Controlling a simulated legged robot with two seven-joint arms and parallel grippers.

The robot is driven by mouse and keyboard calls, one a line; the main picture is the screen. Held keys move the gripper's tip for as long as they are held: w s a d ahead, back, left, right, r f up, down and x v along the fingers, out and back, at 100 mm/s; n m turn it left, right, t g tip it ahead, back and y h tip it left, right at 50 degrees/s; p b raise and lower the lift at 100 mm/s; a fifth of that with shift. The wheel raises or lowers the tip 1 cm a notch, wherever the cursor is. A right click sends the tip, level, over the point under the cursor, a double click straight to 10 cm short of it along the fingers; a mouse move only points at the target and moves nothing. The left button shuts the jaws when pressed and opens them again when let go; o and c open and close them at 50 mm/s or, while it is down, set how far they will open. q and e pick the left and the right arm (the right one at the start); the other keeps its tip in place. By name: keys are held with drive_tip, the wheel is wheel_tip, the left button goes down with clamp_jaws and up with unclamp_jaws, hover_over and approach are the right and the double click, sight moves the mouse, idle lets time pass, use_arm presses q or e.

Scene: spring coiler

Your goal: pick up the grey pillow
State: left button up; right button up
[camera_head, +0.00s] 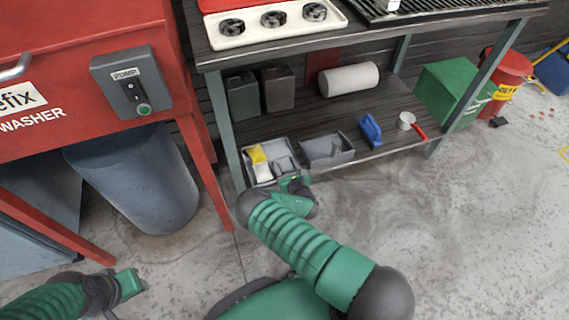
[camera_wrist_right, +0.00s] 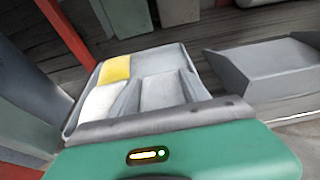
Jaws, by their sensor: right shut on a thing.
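A grey divided tray (camera_head: 249,176) stands on the lower shelf of the bench. It holds a yellow piece (camera_head: 257,154), a white piece (camera_head: 263,173) and a grey piece (camera_head: 283,164), which I take for the grey pillow. In the right wrist view the grey piece (camera_wrist_right: 160,90) shows just beyond the jaw edge. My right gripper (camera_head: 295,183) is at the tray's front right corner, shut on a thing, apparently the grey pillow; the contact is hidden. My left gripper (camera_head: 132,283) is low at the left, away from the tray; its jaws are unclear.
A second grey bin (camera_head: 326,150) stands right of the tray, with a blue tool (camera_head: 370,129) and a red-handled pan (camera_head: 409,122) beyond. Bench legs and the red washer (camera_head: 80,70) bound the left. A blue-grey barrel (camera_head: 140,185) is below it.

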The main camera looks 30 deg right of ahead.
drive_tip(key=shift+d+f, duration=0.15)
drive_tip(key=shift+d, duration=0.05)
drive_tip(key=c, duration=0.7)
